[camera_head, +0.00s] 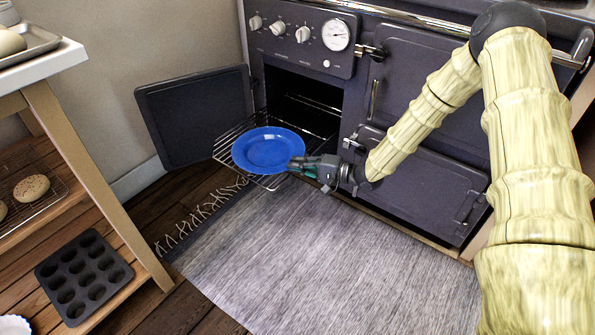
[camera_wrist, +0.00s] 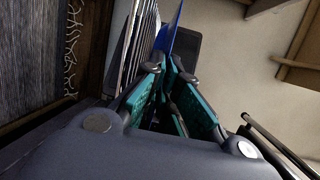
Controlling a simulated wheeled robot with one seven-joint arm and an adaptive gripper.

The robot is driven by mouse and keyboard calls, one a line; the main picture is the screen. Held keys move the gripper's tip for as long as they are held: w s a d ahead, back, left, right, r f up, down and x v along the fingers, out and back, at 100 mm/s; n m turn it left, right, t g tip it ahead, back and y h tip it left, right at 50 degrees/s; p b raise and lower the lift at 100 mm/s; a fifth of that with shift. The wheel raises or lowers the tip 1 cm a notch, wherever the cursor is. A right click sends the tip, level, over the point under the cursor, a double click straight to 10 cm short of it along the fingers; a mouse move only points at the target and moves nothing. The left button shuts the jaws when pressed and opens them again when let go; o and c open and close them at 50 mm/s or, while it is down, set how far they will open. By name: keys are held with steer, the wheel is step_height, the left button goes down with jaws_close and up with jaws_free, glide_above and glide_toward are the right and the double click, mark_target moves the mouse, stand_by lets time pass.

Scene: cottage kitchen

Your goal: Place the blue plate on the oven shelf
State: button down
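The blue plate (camera_head: 268,150) lies level over the pulled-out wire oven shelf (camera_head: 226,142), in front of the open oven; whether it touches the shelf, I cannot tell. My gripper (camera_head: 300,167) is at the plate's right rim. In the wrist view, the plate (camera_wrist: 177,30) shows as a thin blue edge running between the fingertips (camera_wrist: 170,68). The teal finger pads close in on the rim and appear shut on it. The shelf bars (camera_wrist: 140,45) lie close beside the plate there. Part of the shelf is hidden under the plate.
The open oven door (camera_head: 196,115) stands left of the shelf. The dark stove front (camera_head: 425,190) with latches is close behind my arm. A wooden rack with a muffin tin (camera_head: 83,277) stands at left. A grey rug (camera_head: 320,260) covers the clear floor in front.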

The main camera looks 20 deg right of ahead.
steer(key=shift+f, duration=0.7)
steer(key=c, duration=1.9)
jaws_free()
